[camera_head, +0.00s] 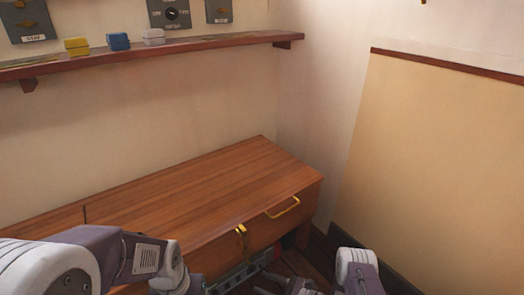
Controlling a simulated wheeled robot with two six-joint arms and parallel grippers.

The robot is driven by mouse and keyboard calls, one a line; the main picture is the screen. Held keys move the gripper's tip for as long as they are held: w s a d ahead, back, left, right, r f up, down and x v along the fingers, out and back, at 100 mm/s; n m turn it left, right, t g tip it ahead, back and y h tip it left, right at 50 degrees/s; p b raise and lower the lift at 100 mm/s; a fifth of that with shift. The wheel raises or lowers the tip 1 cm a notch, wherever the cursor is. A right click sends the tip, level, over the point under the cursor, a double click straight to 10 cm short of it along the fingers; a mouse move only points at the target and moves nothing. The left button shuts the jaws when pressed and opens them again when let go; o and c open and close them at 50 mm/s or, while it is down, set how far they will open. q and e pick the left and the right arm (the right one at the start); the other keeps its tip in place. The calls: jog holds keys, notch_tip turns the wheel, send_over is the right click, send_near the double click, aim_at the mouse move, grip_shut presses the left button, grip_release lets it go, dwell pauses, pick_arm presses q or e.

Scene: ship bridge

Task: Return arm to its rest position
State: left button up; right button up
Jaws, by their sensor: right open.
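My right arm (357,268) comes in at the bottom edge, right of centre. My right gripper (272,284) is low in the picture, in front of the wooden cabinet, partly cut off by the bottom edge. It is open and I see nothing between its fingers. My left arm (110,262) reaches in from the bottom left, across the near side of the cabinet. The jaws of my left gripper cannot be made out. A grey, rail-like part lies between the two arms, and I cannot tell what it belongs to.
The wooden cabinet (205,185) has a bare top, a brass handle (283,208) and a brass latch (242,238). A wall shelf (215,43) above holds yellow (76,46), blue (118,41) and white (154,37) blocks. Grey panels hang above it. A beige wall panel (440,150) bounds the right.

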jog(key=s+d+r+n+g+h, duration=0.3)
jog(key=s+r+n+g+h, duration=0.3)
jog(key=s+r+n+g, duration=0.6)
jog(key=d+r+n+t+h, duration=0.75)
jog(key=d+n+h, duration=0.2)
jog(key=d, duration=0.45)
jog(key=s+a+r+g+p, duration=0.1)
jog(key=s+r+p, duration=0.2)
jog(key=r+p, duration=5)
jog(key=shift+s+r+n+g+y, duration=0.15)
jog(key=shift+r+n+g+y, duration=0.2)
jog(key=shift+r+n, duration=0.1)
